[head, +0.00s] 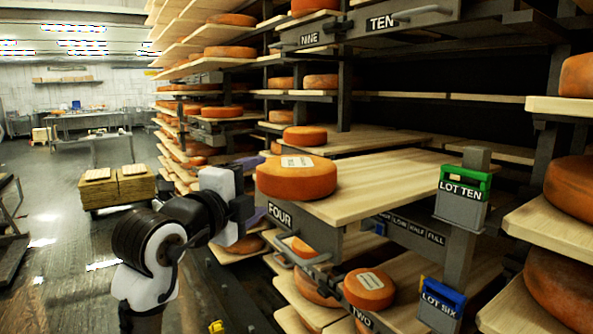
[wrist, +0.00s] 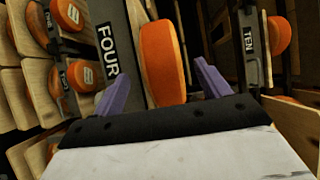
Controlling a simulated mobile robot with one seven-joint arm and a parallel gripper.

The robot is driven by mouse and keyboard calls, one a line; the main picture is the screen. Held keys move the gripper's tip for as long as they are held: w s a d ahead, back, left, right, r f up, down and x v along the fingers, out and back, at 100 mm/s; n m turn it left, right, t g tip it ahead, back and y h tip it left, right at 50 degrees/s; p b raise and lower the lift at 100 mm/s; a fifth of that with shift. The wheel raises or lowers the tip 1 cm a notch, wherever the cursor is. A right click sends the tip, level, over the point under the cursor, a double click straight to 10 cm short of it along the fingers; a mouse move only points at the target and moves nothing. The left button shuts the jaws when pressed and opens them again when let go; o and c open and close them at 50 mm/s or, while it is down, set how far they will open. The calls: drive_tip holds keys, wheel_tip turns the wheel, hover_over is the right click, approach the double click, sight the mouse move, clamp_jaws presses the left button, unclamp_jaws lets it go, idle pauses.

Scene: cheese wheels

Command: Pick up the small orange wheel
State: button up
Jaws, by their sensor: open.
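An orange wheel (head: 296,181) with a white label lies flat at the front end of the shelf marked FOUR. A smaller-looking orange wheel (head: 305,136) sits on a board behind it, and another labelled one (head: 369,291) lies on the lower shelf marked TWO. My gripper (head: 250,190) is just left of the wheel on shelf FOUR. In the wrist view, my gripper (wrist: 163,84) is open, its purple fingers apart on either side of that wheel's orange rim (wrist: 162,65). Whether the fingers reach past the rim is unclear.
The pale board (head: 385,185) of shelf FOUR is bare behind the wheel. A post with a green LOT TEN tag (head: 464,185) and a blue LOT SIX tag (head: 441,301) stands at right. A dark shelf marked TEN (head: 385,25) hangs above. Open floor lies left.

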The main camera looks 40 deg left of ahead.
sight(263, 182)
drive_tip(key=w, duration=0.2)
drive_tip(key=w+p, duration=0.1)
drive_tip(key=shift+w+a+r, duration=0.15)
drive_tip(key=shift+w+a, duration=0.1)
drive_tip(key=shift+w, duration=0.05)
drive_tip(key=c, duration=1.6)
drive_tip(key=shift+r, duration=0.1)
clamp_jaws()
